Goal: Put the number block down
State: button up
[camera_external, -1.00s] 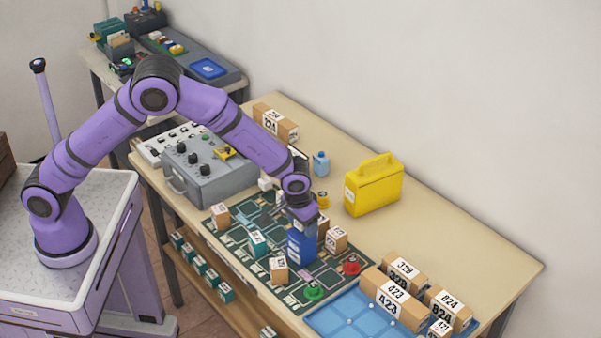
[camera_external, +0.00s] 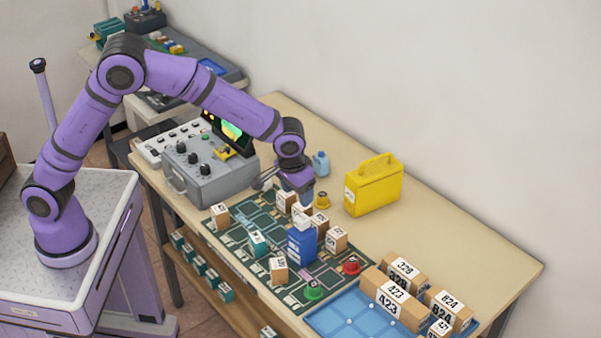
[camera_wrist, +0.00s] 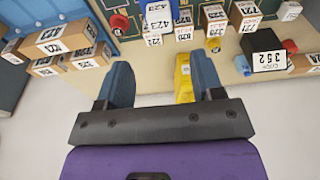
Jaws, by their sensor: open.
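My gripper (camera_external: 284,186) is open and empty above the back part of the green board (camera_external: 247,213). Its two blue-grey fingers stand apart in the wrist view (camera_wrist: 163,80). A blue block (camera_external: 302,246) with a white top stands upright on the board, clear of the fingers; a blue block with a number label also shows in the wrist view (camera_wrist: 158,20). Several cardboard-coloured number blocks stand around it, one to its right (camera_external: 337,238), one in front (camera_external: 278,270) and one at the left (camera_external: 220,215). Which one the task means cannot be told.
A yellow can (camera_external: 374,186) and a small blue bottle (camera_external: 321,163) stand behind the board. A blue tray (camera_external: 345,318) and larger number boxes (camera_external: 395,300) are at the right front. A grey control box (camera_external: 205,172) stands left. The table's back right is clear.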

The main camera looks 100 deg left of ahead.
jog(key=s+d+r+m+t+h, duration=0.1)
jog(key=s+d+r+m, duration=0.15)
jog(key=s+r, duration=0.7)
jog(key=s+d+r+m+t, duration=0.15)
jog(key=s+d+r, duration=0.25)
jog(key=s+r, duration=0.55)
jog(key=s+d+m, duration=0.2)
jog(key=s, duration=1.1)
jog(key=s+d+r+m+t, duration=0.1)
jog(key=s+d+m, duration=0.1)
jog(key=s, duration=1)
jog(key=shift+s+d+r+m, duration=0.3)
jog(key=shift+s+m, duration=0.1)
jog(key=shift+m, duration=0.1)
